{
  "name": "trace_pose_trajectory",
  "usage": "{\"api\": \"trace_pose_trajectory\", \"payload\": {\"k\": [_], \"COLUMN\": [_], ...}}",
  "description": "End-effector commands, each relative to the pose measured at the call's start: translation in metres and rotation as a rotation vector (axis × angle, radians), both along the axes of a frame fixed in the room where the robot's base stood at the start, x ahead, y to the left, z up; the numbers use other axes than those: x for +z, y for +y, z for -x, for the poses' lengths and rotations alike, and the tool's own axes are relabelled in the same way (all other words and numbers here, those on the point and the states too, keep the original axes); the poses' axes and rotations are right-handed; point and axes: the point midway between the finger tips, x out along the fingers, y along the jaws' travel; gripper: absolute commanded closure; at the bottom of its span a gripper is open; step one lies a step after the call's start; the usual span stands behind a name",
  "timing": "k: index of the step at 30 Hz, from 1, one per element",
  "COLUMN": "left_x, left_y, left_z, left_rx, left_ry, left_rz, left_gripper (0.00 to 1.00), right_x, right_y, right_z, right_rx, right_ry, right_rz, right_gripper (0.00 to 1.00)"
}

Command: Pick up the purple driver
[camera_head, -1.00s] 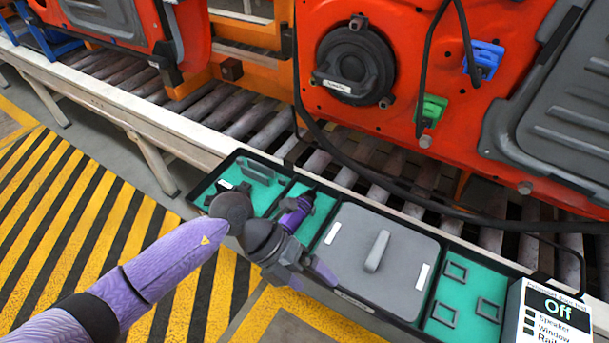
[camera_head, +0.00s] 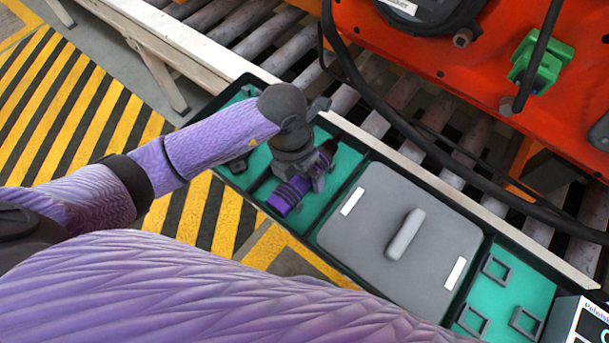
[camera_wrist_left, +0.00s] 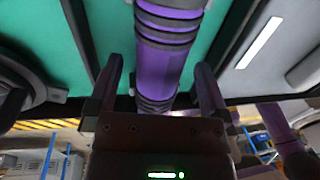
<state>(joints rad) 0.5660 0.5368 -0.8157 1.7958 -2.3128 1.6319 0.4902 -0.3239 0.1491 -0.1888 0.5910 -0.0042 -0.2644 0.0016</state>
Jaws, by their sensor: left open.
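The purple driver (camera_head: 284,198) lies in a green-lined compartment of the dark tray (camera_head: 312,236), partly hidden under my left gripper. My left gripper (camera_head: 309,178) is right above it, pointing down. In the left wrist view, the driver (camera_wrist_left: 166,62), purple with dark ribbed bands, runs between the two open fingers (camera_wrist_left: 160,72), one on each side. A gap shows on both sides, so the fingers are not closed on it. My right gripper is not in view.
A grey lid with a handle (camera_head: 405,234) covers the compartment to the right. Square frames (camera_head: 497,268) lie in the far right compartment. A black cable (camera_head: 395,120) hangs over the rollers behind the tray, before the orange door (camera_head: 480,60).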

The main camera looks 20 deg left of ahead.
Motion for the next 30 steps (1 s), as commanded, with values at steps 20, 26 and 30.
{"api": "trace_pose_trajectory", "payload": {"k": [20, 26, 30], "left_x": [-0.012, -0.012, -0.011], "left_y": [-0.002, -0.002, -0.002], "left_z": [0.001, 0.001, 0.0], "left_rx": [0.001, 0.001, 0.001], "left_ry": [0.0, 0.0, -0.001], "left_rz": [0.0, 0.0, 0.002], "left_gripper": [0.89, 1.0, 1.0], "right_x": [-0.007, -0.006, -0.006], "right_y": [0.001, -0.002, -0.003], "right_z": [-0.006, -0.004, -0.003], "right_rx": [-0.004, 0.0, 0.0], "right_ry": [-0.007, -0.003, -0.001], "right_rz": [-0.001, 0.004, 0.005], "right_gripper": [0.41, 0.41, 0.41]}}
